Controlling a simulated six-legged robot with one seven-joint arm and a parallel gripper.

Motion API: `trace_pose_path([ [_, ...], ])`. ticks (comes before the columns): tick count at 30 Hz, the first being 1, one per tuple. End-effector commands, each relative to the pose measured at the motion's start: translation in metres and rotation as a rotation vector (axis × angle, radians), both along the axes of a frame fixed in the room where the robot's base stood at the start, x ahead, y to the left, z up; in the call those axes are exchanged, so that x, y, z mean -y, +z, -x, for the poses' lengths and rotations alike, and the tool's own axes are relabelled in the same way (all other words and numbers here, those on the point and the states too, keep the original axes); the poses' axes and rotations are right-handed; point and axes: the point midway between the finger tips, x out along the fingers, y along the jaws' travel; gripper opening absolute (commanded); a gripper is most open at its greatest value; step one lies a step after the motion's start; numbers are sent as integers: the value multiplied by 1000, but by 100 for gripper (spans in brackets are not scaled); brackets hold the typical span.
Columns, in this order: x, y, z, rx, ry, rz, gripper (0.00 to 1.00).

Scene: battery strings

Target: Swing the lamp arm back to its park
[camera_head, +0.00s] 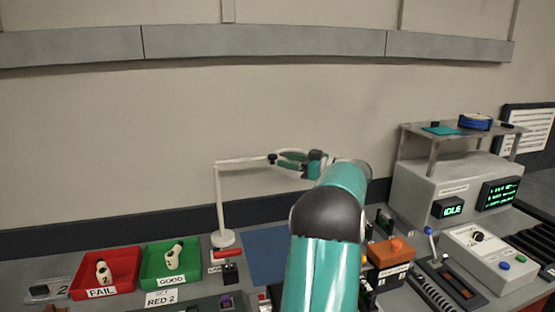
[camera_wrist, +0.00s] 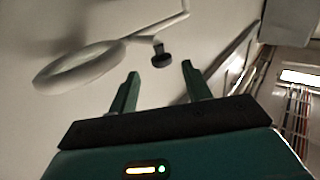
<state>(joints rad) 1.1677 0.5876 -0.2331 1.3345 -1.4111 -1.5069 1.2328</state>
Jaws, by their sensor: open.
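The lamp's white post (camera_head: 221,205) stands upright on a round base at the back of the bench. Its thin white arm (camera_head: 240,160) reaches right from the top of the post toward my gripper (camera_head: 287,158). In the wrist view, the lamp's pale ring head (camera_wrist: 80,68) is at the left, and a dark knob (camera_wrist: 161,57) hangs from the lamp arm. My gripper's two green fingers (camera_wrist: 160,69) are open, with the knob just beyond and between their tips in the picture. I see no clear contact; the depth gap is hard to judge.
A red FAIL tray (camera_head: 76,285) and a green GOOD tray (camera_head: 147,268) each hold a pale item, left of the post. A blue mat (camera_head: 262,250) lies right of the post. Grey instruments (camera_head: 480,262) with an IDLE display fill the right. The wall is close behind.

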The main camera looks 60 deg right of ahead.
Motion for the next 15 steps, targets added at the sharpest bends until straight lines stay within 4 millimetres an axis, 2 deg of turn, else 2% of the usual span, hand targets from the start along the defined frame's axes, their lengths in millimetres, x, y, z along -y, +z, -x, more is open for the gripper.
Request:
trace_pose_path([
  [3, 3, 1, 29, 0, -3, 1, 49],
  [9, 7, 1, 63, 2, -3, 2, 49],
  [15, 7, 1, 75, 2, -1, 2, 49],
])
